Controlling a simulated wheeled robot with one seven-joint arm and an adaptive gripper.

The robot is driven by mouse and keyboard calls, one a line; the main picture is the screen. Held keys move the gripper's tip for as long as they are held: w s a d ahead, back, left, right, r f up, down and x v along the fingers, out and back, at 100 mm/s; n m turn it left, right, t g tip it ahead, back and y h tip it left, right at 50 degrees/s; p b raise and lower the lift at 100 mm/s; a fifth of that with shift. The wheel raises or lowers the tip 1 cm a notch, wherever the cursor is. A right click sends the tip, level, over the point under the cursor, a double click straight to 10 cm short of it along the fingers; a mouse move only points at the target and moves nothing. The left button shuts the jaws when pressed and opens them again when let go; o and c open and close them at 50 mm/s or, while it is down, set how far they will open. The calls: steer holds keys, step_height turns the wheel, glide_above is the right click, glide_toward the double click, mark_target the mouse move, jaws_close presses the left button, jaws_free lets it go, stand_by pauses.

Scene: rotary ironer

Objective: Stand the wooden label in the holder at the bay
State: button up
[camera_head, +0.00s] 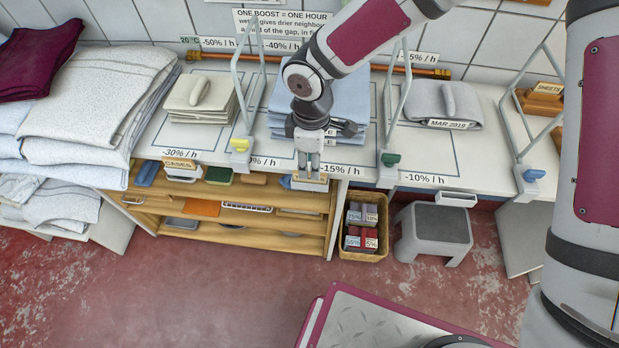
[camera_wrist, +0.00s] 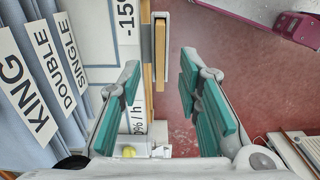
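My gripper (camera_head: 309,172) is at the counter's front edge in the middle bay, pointing down. In the wrist view its teal-padded fingers (camera_wrist: 160,78) are spread apart with nothing held between them. A thin wooden label (camera_wrist: 159,60) shows edge-on between and beyond the fingertips. It appears to stand in the pale holder (camera_wrist: 160,17) on the counter front; how deep it sits cannot be told. In the head view that holder (camera_head: 311,184) is partly hidden by my fingers, and the label's face cannot be read.
The left bay has a holder with a CASES label (camera_head: 180,164). The right bay's holder (camera_head: 456,199) is empty. Metal frames (camera_head: 400,95) with coloured clips divide the bays. A basket (camera_head: 363,228) and a grey step stool (camera_head: 434,232) stand below.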

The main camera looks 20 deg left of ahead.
steer(key=shift+f+p, duration=0.4)
steer(key=shift+f, duration=1.65)
jaws_close()
steer(key=shift+r, duration=0.1)
steer(key=shift+r+b, duration=0.3)
steer(key=shift+r, duration=0.5)
steer(key=shift+s+d+r, duration=0.1)
steer(key=shift+s+r, duration=0.1)
steer(key=shift+r, duration=0.8)
steer(key=s+d+b, duration=0.1)
steer(key=s+d, duration=0.3)
steer(key=s, duration=0.2)
steer(key=s+d+r+b, duration=0.1)
steer(key=s+d, duration=0.3)
steer(key=s, duration=0.3)
steer(key=shift+d+r, duration=0.15)
steer(key=shift+d, duration=0.1)
